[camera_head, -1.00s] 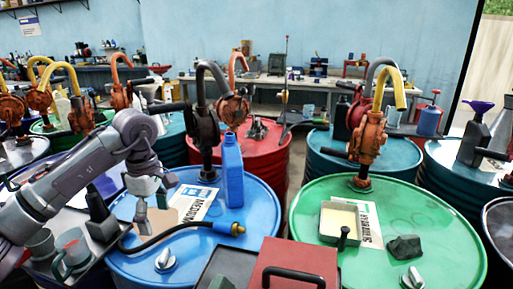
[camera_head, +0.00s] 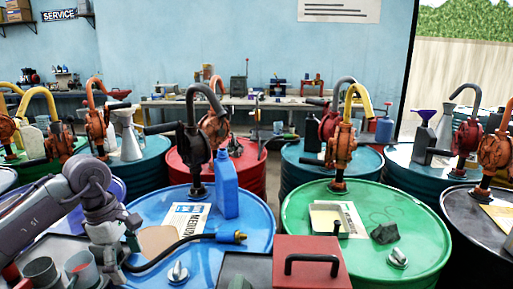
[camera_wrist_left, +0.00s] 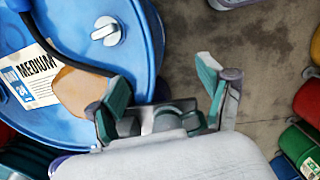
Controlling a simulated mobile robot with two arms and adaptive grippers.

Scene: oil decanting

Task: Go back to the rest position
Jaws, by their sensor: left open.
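My left gripper (camera_head: 118,262) hangs low at the front left edge of the blue drum (camera_head: 250,218), fingers pointing down. In the left wrist view the gripper (camera_wrist_left: 164,88) has its fingers spread, with nothing between them. The blue drum (camera_wrist_left: 145,30) lies under its left finger and bare floor under the right. A blue bottle (camera_head: 226,188) stands upright on the drum, apart from the gripper. A black hose with a brass end (camera_head: 236,237) lies across the drum top. My right gripper is out of view.
A green drum (camera_head: 405,240) with an orange pump (camera_head: 340,150) stands to the right. A red box (camera_head: 312,262) with a black handle is at the front centre. Grey cups (camera_head: 40,272) sit at the lower left. More drums and a workbench (camera_head: 270,102) stand behind.

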